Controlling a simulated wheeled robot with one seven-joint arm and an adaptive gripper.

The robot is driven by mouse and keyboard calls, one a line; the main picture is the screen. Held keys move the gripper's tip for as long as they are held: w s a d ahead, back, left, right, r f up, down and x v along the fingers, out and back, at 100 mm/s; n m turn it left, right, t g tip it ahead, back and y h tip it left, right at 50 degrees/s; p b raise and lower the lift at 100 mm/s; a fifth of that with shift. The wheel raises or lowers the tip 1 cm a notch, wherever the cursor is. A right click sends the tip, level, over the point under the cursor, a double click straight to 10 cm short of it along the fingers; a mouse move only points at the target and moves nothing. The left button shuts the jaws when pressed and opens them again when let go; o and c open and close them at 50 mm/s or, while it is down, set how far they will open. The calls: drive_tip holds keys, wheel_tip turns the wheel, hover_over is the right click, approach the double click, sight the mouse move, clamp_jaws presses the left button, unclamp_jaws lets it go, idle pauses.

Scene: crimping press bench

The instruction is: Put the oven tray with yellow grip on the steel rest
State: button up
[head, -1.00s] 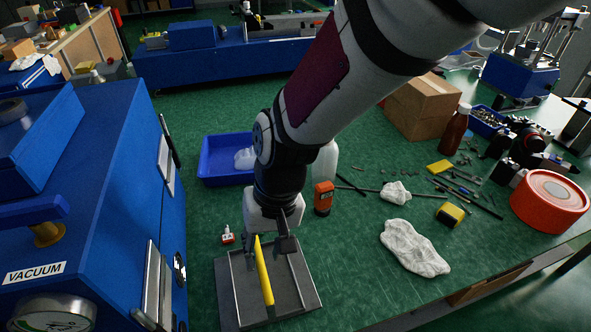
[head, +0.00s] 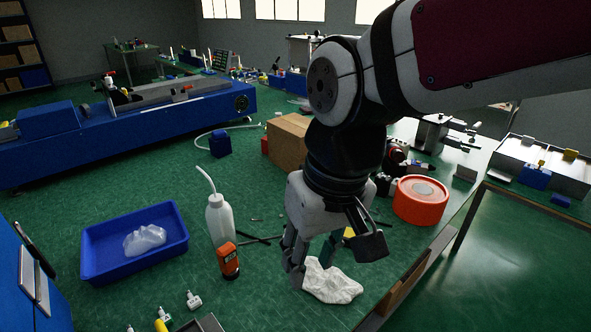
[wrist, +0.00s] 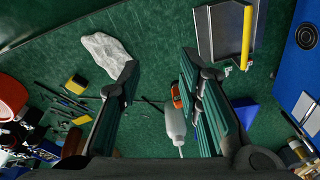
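The oven tray (wrist: 217,40) is a grey metal tray at the top right of the wrist view, lying on the green surface. Its yellow grip (wrist: 247,38) runs along one side. In the head view only a corner of grey metal (head: 207,324) shows at the bottom edge. I cannot make out a steel rest separate from the tray. My gripper (head: 331,258) is above the bench near the white crumpled lump, away from the tray. In the wrist view its fingers (wrist: 160,66) stand wide apart with nothing between them.
A white wash bottle (head: 221,222) and an orange device (head: 228,261) stand left of my gripper. A blue bin (head: 100,262) is further left. The white lump (head: 332,283) lies below the gripper. A red round tub (head: 420,200) and a cardboard box (head: 287,140) stand behind.

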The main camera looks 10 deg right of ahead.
drive_tip(key=s+d+r+m+t+h, duration=0.1)
drive_tip(key=s+d+m, duration=0.2)
drive_tip(key=s+d, duration=0.6)
drive_tip(key=shift+d, duration=1.2)
drive_tip(key=shift+r, duration=0.15)
wheel_tip(320, 180, up, 7)
drive_tip(key=t+p, duration=0.1)
drive_tip(key=p, duration=0.4)
drive_tip(key=shift+t, duration=0.4)
drive_tip(key=shift+w+p, duration=0.1)
drive_tip(key=shift+p, duration=0.2)
